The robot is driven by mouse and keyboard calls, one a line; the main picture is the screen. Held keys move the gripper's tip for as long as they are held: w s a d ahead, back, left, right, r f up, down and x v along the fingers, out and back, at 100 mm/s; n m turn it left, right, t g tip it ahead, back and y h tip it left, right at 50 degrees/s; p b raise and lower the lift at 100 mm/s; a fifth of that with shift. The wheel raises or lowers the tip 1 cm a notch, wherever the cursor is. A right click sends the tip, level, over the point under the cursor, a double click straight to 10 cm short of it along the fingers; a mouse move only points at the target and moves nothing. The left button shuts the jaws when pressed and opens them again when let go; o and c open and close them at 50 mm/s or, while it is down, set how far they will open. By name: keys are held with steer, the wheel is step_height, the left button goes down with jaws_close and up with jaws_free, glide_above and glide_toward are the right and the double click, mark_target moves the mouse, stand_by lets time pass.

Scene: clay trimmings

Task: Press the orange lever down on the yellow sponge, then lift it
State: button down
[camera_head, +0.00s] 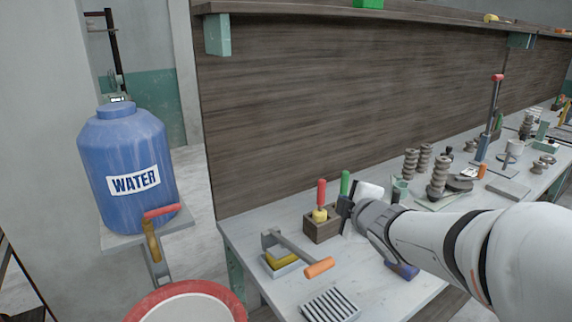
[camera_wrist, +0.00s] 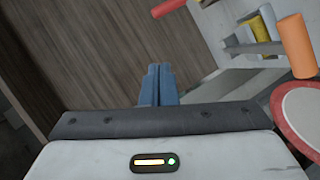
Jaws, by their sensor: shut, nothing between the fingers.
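The orange lever handle (camera_head: 320,267) is on the end of a grey lever arm, low at the front left of the bench. The arm slopes over the yellow sponge (camera_head: 283,259), which sits in a pale tray. The handle is raised to the right of the sponge. My gripper (camera_head: 345,206) is behind and right of the lever, beside a wooden block, apart from the handle. In the wrist view its blue-grey fingers (camera_wrist: 158,84) are together and empty. An orange cylinder (camera_wrist: 297,46), which looks like the handle, shows at the right there, with a yellow piece beyond it.
The wooden block (camera_head: 320,228) holds red- and green-handled tools close to my gripper. A ribbed rack (camera_head: 330,305) lies in front of the lever. A red-rimmed bucket (camera_head: 190,290) and a blue water tank (camera_head: 130,160) with a tap stand to the left. Clay pieces fill the right.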

steer(key=w+a+r+n+y, duration=0.1)
steer(key=a+r+n+y, duration=0.2)
steer(key=a+n+y, duration=0.4)
steer(key=w+a+f+n+p, duration=0.1)
steer(key=w+a+p, duration=0.2)
steer(key=w+a, duration=0.5)
steer(key=w, duration=0.3)
steer(key=shift+w+f+h, duration=0.15)
steer(key=shift+f+h, duration=0.05)
steer(key=shift+h, duration=0.2)
steer(key=shift+f, duration=0.1)
stand_by(0.7)
